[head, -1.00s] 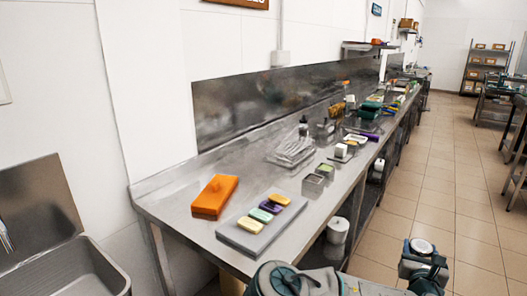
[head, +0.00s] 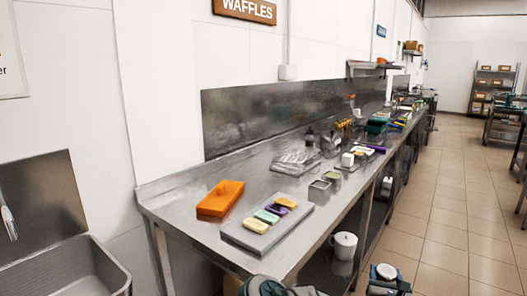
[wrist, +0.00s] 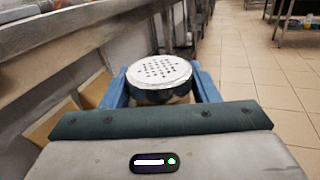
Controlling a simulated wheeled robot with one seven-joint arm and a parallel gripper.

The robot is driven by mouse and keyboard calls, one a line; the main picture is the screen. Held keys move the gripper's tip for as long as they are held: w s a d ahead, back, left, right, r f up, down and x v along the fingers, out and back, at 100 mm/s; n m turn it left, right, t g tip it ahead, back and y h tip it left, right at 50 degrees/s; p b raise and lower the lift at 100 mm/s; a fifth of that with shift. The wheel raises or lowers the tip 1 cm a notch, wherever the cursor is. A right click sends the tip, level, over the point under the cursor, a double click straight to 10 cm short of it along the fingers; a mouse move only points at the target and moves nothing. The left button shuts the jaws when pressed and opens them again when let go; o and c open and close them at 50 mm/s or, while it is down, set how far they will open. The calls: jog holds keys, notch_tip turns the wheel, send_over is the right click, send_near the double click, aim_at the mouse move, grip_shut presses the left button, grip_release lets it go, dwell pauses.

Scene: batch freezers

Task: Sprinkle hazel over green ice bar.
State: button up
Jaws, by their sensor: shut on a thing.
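The green ice bar (head: 267,216) lies on a grey slab (head: 240,238) on the steel counter, in a row with a pale yellow bar (head: 254,226), a purple bar (head: 277,209) and an orange-yellow bar (head: 286,202). My gripper (wrist: 160,92) is shut on a round shaker (wrist: 158,72) with a white, perforated lid, held upright between its blue fingers. The shaker also shows at the bottom right of the head view (head: 386,272), in front of the counter and over the floor, well apart from the green bar. The shaker's contents are hidden.
An orange block (head: 220,198) sits left of the slab. Small square metal containers (head: 319,192) stand to its right, with many utensils farther along the counter (head: 180,200). A sink (head: 70,275) is at left; the tiled floor (head: 425,215) is clear.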

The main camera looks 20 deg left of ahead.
aim_at(378, 269)
jog(key=f, duration=0.1)
jog(key=d, duration=0.1)
jog(key=f+m, duration=0.1)
jog(key=shift+s+d+f+h, duration=0.25)
jog(key=shift+d+f+h, duration=0.05)
jog(key=shift+f+m, duration=0.3)
jog(key=shift+f, duration=0.1)
jog(key=shift+a, duration=0.1)
jog(key=shift+m+y, duration=0.6)
jog(key=shift+m, duration=0.2)
jog(key=a+r, duration=0.1)
jog(key=r, duration=0.1)
jog(key=a+r, duration=0.1)
jog(key=r, duration=0.1)
jog(key=a+r, duration=0.1)
jog(key=r, duration=0.2)
jog(key=shift+w+a, duration=0.35)
jog(key=shift+a, duration=0.05)
jog(key=s+a+r+n+g+y, duration=0.2)
jog(key=s+a+r+y, duration=0.1)
jog(key=a+r, duration=0.7)
jog(key=s+a+r+n+g+y, duration=0.2)
jog(key=a+r+y, duration=0.4)
jog(key=a+r, duration=0.5)
jog(key=s+a+r+n+g+y, duration=0.3)
jog(key=a+r, duration=0.7)
jog(key=a, duration=0.4)
jog(key=shift+s+a+r+n+y, duration=0.2)
jog(key=shift+s+r+n+y, duration=0.25)
jog(key=shift+s+y, duration=0.6)
